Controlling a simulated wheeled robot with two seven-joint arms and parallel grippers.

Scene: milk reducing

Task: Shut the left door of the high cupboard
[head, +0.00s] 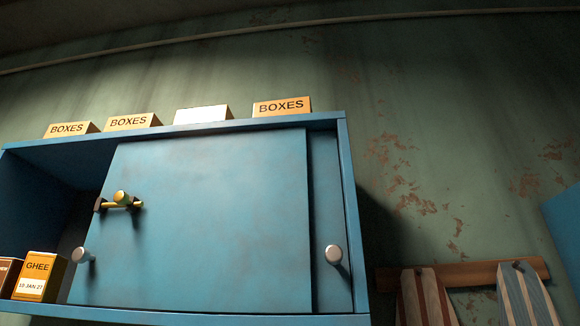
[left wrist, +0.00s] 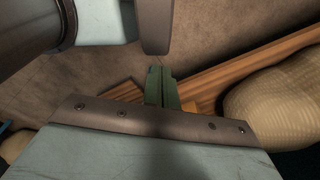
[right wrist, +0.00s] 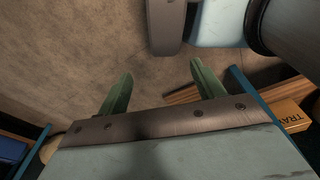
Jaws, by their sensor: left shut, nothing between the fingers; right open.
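The high blue cupboard (head: 349,200) is in the head view. Its left door (head: 210,220) is a blue sliding panel, slid to the right and overlapping the right door (head: 326,190). The left end of the cupboard is open and shows a dark inside. The left door carries a pale round knob (head: 82,255) at its lower left edge and a brass fitting (head: 121,200) above it. My left gripper (left wrist: 161,70) is shut and empty in its wrist view. My right gripper (right wrist: 160,72) is open and empty in its wrist view. Neither gripper shows in the head view.
A GHEE box (head: 39,276) stands in the open left part, beside another box (head: 8,275). Several BOXES labels stand on the cupboard top. A wooden rack (head: 460,274) with striped cloths hangs at right. A TRAY label (right wrist: 288,115) shows in the right wrist view.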

